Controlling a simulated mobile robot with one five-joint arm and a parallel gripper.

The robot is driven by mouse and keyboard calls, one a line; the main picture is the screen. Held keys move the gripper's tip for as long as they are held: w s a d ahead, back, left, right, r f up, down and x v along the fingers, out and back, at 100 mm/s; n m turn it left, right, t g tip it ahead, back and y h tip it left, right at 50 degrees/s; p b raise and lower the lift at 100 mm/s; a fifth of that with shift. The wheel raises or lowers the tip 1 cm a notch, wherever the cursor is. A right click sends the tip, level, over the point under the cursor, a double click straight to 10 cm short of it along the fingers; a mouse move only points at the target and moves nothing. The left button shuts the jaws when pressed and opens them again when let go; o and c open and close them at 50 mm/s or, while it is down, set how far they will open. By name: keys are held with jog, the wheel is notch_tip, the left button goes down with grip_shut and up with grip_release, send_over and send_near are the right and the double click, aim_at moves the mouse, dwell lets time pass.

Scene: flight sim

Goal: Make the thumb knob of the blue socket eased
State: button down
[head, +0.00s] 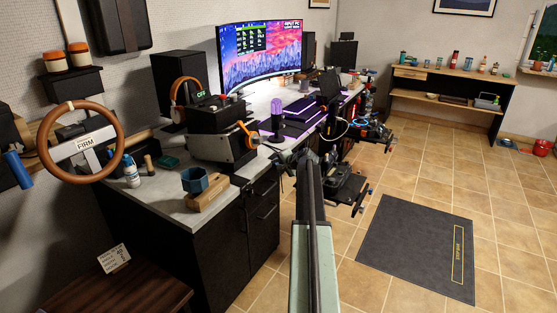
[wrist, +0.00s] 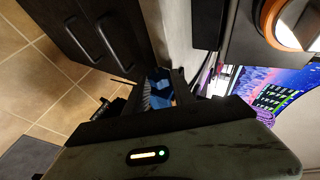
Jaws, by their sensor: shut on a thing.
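My gripper (head: 287,158) is at the desk's right edge, near the cabinet's far corner. In the wrist view my gripper (wrist: 158,88) has its dark fingers closed in on a small spot at the frame's middle. A blue part (wrist: 158,94), apparently the blue socket, shows between and just behind the fingertips. The fingers hide most of it. The thumb knob is not clearly visible; it appears to be between the fingertips. In the head view the socket is too small and covered to make out, and the knob's turn cannot be read.
A blue hexagonal cup (head: 194,180) on a wooden block stands at the desk's near corner. A black box with an orange part (head: 247,134) stands beside my gripper. Dark drawers (head: 262,215) lie below. The tiled floor to the right is open around a dark mat (head: 415,245).

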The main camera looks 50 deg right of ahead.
jog(key=shift+a+g+p, duration=0.1)
jog(key=shift+g+p, duration=0.5)
jog(key=shift+g, duration=0.1)
jog(key=c, duration=1.1)
grip_release()
jog(key=shift+o, duration=0.2)
jog(key=shift+r, duration=0.15)
jog(key=p+v, duration=0.4)
jog(key=v, duration=0.3)
jog(key=shift+s+p, duration=0.3)
jog(key=shift+p, duration=0.05)
jog(key=shift+r, duration=0.1)
